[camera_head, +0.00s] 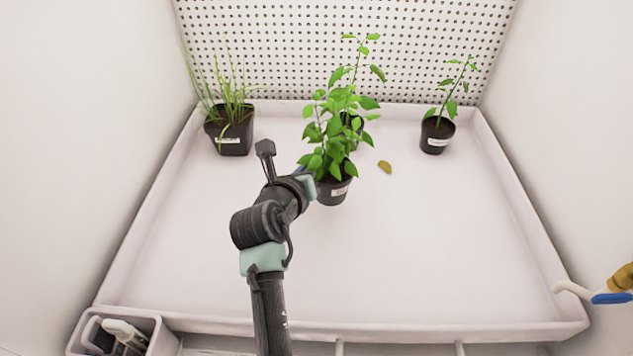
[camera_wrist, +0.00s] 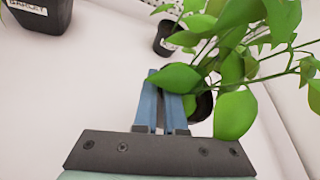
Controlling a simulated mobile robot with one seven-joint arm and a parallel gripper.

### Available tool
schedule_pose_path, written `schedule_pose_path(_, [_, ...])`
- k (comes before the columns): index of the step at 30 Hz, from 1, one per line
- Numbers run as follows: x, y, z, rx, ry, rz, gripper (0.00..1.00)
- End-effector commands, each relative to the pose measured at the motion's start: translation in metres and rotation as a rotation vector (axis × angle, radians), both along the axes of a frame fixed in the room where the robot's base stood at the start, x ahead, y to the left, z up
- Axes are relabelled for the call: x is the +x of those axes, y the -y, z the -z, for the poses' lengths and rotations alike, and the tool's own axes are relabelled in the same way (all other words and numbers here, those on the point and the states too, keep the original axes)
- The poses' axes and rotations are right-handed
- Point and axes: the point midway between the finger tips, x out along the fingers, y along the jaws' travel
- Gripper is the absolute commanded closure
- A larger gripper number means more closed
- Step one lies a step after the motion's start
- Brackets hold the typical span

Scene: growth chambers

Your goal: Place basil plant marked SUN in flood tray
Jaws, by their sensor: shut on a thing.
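A leafy green plant in a black pot (camera_head: 333,191), with a small white label too small to read, is near the middle of the white flood tray (camera_head: 430,250). My gripper (camera_head: 312,187) is shut on this pot from its left side. In the wrist view the blue fingers (camera_wrist: 166,100) are close together at the dark pot (camera_wrist: 201,106), and leaves hide much of the grip. The plant is upright. I cannot tell whether the pot rests on the tray floor or hangs just above it.
A grassy pot (camera_head: 232,140), labelled BARLEY in the wrist view (camera_wrist: 38,14), stands back left. Another pot (camera_head: 355,123) stands close behind the held plant. A small leafy pot (camera_head: 437,137) stands back right. A yellowish leaf (camera_head: 385,167) lies on the tray. The tray's front is clear.

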Motion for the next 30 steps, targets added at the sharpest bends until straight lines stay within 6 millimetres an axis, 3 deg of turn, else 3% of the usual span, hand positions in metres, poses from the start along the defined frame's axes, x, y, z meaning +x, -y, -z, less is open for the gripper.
schedule_pose_path(12, [0.001, -0.001, 0.046, 0.0, 0.004, -0.001, 1.0])
schedule_pose_path(24, [0.001, 0.0, 0.052, -0.001, 0.005, -0.001, 1.0])
schedule_pose_path(25, [0.0, 0.0, 0.053, 0.0, 0.002, 0.001, 0.87])
schedule_pose_path(29, [0.0, 0.0, 0.053, 0.0, 0.002, 0.001, 0.63])
schedule_pose_path(30, [0.0, 0.0, 0.053, 0.0, 0.002, 0.001, 0.62])
